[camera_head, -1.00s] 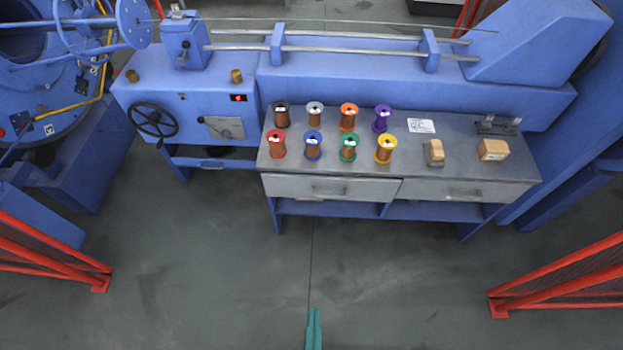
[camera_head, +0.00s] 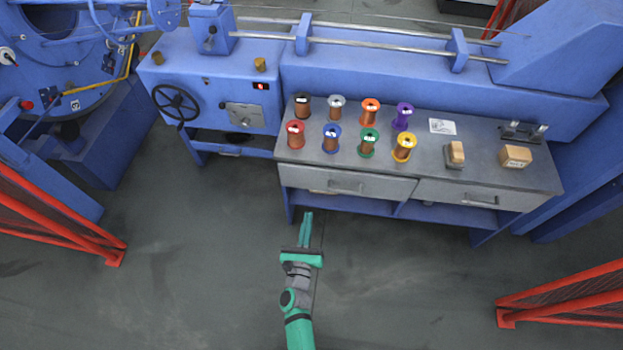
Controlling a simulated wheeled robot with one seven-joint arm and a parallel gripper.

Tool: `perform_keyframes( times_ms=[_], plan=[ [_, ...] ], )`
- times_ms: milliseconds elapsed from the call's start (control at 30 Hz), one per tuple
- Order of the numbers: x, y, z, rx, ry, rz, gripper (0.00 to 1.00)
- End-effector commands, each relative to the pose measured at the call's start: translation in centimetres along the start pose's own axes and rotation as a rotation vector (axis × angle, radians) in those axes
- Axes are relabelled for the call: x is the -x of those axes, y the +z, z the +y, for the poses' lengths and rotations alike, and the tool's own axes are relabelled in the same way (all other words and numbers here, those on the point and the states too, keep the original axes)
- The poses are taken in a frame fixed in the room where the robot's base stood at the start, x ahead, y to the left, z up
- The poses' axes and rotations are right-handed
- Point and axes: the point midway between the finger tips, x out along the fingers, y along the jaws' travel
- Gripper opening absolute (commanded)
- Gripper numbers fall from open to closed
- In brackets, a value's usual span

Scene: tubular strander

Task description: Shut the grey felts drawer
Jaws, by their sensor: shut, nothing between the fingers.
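Two grey drawers sit side by side under the grey bench top: a left drawer (camera_head: 318,180) and a right drawer (camera_head: 445,190), each with a bar handle. No label shows which one holds felts, and their insides are hidden. I cannot tell clearly how far either front stands out. My gripper (camera_head: 307,214) has green fingers, shut and empty. In the picture it is just below the left drawer's left part, over the floor in front of the bench, apart from the handle.
Several coloured wire spools (camera_head: 369,141) stand on the bench top (camera_head: 430,160), with a white card (camera_head: 442,127) and two wooden-topped blocks (camera_head: 516,156) to the right. An open blue shelf (camera_head: 360,205) lies below the drawers. Red barriers (camera_head: 560,295) flank clear floor.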

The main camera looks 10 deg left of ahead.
Motion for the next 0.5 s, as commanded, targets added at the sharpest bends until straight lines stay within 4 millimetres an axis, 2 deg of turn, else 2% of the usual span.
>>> perform_keyframes(
  times_ms=[33, 200, 367, 500],
  plan=[
    [-1.1, 0.0, 0.6, -0.070, -0.002, -0.002, 0.00],
    [-2.9, -0.2, 1.4, -0.212, -0.010, 0.001, 0.00],
    [-4.3, -0.2, 1.4, -0.231, -0.013, 0.001, 0.00],
    [-6.6, -0.1, 1.3, -0.228, -0.014, -0.001, 0.00]
  ],
)
